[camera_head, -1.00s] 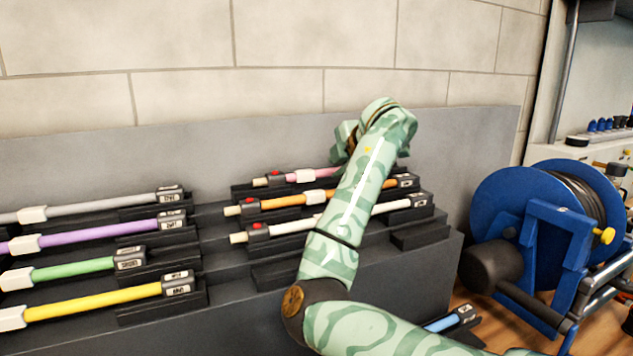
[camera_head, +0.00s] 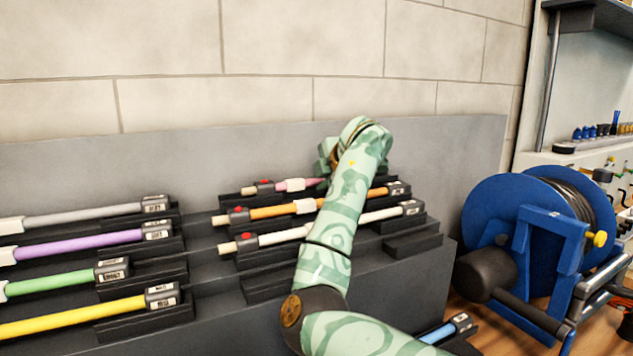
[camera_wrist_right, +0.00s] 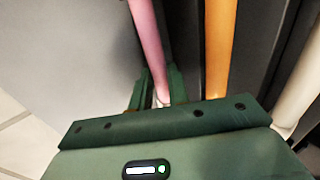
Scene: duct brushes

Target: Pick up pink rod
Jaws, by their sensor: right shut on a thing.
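The pink rod (camera_head: 313,182) lies in the back row of the right rack, its dark end piece and white collar showing to the left of my right arm. My right gripper is at this rod; in the head view its fingertips are hidden behind my own arm. In the right wrist view the pink rod (camera_wrist_right: 150,45) runs down between the green fingers of my right gripper (camera_wrist_right: 157,90), which is shut on it. The rod looks still at rack height. My left gripper is not in view.
An orange rod (camera_head: 270,211) lies just in front, and a white rod (camera_head: 380,215) in front of that. Grey, purple, green and yellow rods (camera_head: 80,321) lie on the left. A wall stands behind. A blue reel (camera_head: 490,205) stands at the right.

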